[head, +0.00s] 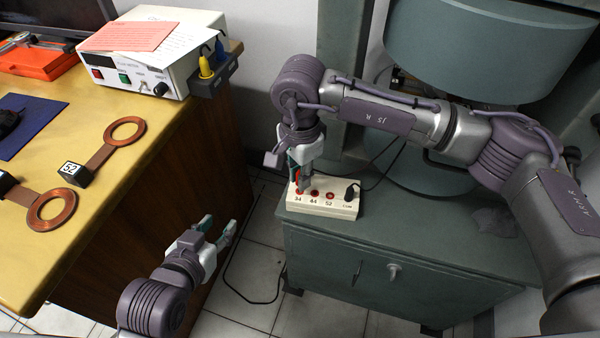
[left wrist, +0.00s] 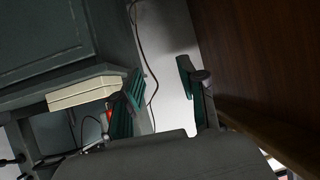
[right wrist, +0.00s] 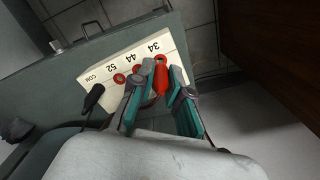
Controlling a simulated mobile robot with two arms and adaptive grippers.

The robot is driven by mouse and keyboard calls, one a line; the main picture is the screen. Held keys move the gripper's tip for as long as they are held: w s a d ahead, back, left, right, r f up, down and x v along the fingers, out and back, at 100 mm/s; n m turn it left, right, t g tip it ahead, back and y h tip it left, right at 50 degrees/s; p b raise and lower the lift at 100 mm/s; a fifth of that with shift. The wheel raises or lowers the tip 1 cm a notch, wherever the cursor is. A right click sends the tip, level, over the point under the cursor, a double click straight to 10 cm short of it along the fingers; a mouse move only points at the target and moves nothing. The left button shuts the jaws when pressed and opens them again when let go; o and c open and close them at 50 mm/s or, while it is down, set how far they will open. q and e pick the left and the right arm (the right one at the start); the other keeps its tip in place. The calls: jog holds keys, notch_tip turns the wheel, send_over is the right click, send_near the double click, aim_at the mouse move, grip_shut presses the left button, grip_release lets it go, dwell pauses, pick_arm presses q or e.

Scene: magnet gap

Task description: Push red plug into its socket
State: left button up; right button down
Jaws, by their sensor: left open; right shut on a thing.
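The socket box (head: 322,207) is cream, with red-ringed sockets marked 34, 44 and 52 and one marked COM. It sits on the green cabinet and also shows in the right wrist view (right wrist: 135,68). The red plug (right wrist: 161,82) is between the fingers of my right gripper (right wrist: 158,78), which is shut on it at the 34 end of the box. The fingers hide part of the plug, and I cannot tell how deep it sits. In the head view my right gripper (head: 302,182) points down onto the box. My left gripper (head: 217,227) is open and empty, beside the desk.
A black plug (head: 350,192) stands at COM with a dark cable. The wooden desk (head: 90,190) holds copper rings and a white power unit (head: 140,62). A yellow plug (head: 205,66) sits in a side holder.

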dwell(0.3)
pick_arm(q)
jog(key=shift+w+d+r+t+h+b, duration=0.2)
jog(key=shift+w+r+t, duration=0.3)
jog(key=shift+r, duration=0.2)
jog(key=shift+w+d+r+t+h+b, duration=0.2)
jog(key=shift+w+r+t, duration=0.3)
jog(key=shift+r, duration=0.2)
pick_arm(e)
jog(key=shift+f, duration=0.45)
pick_arm(q)
jog(key=shift+w+d+r+t, duration=0.15)
jog(key=shift+w+r+t, duration=0.1)
jog(key=shift+r+t, duration=0.25)
pick_arm(e)
jog(key=shift+f, duration=0.25)
jog(key=shift+f+b, duration=0.4)
jog(key=shift+b, duration=0.1)
jog(key=c, duration=1.1)
grip_release()
pick_arm(q)
jog(key=r, duration=0.1)
jog(key=r+t, duration=0.1)
jog(key=r, duration=0.1)
jog(key=shift+w+d+t+h, duration=0.35)
jog(key=shift+w+t+h, duration=0.05)
pick_arm(e)
jog(key=shift+o, duration=0.2)
notch_tip(320, 180, up, 12)
jog(key=shift+r, duration=0.1)
